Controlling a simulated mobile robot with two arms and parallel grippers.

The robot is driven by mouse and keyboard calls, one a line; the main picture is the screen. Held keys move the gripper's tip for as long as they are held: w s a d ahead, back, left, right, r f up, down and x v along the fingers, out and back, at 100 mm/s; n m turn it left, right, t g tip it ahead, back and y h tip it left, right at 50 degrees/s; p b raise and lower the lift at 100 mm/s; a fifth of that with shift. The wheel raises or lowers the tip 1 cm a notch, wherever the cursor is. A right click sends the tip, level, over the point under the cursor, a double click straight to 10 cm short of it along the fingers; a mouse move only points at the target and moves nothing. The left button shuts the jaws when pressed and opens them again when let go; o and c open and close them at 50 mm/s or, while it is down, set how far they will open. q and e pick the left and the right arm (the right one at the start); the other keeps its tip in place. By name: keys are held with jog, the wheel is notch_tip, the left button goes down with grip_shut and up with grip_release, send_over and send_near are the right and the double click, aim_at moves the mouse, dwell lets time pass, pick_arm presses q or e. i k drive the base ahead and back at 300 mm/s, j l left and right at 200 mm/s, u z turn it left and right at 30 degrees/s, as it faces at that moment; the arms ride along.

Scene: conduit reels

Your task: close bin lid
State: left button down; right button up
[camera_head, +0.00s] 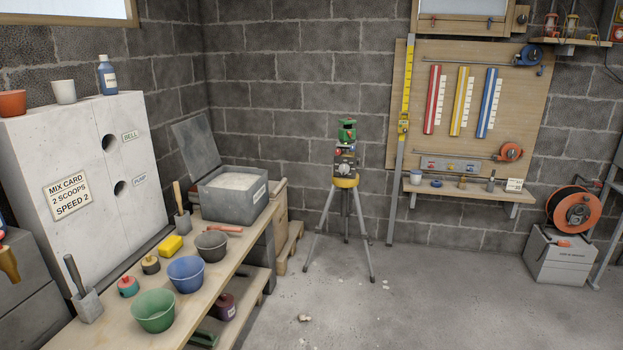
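The grey bin (234,208) stands at the far end of the wooden bench, with a white label on its side. Its lid (196,146) is open, tilted up and back at the bin's rear left side near the block wall. Pale powder (233,181) shows inside the bin. Neither of my grippers shows in the head view.
The bench (112,322) holds a trowel (182,212), a yellow sponge (171,245), a black bowl (211,246), a blue bowl (186,274) and a green bowl (153,311). A tripod (345,205) stands right of the bin. The floor (430,300) at right is mostly clear.

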aim_at(193, 138)
jog(key=i, duration=2.55)
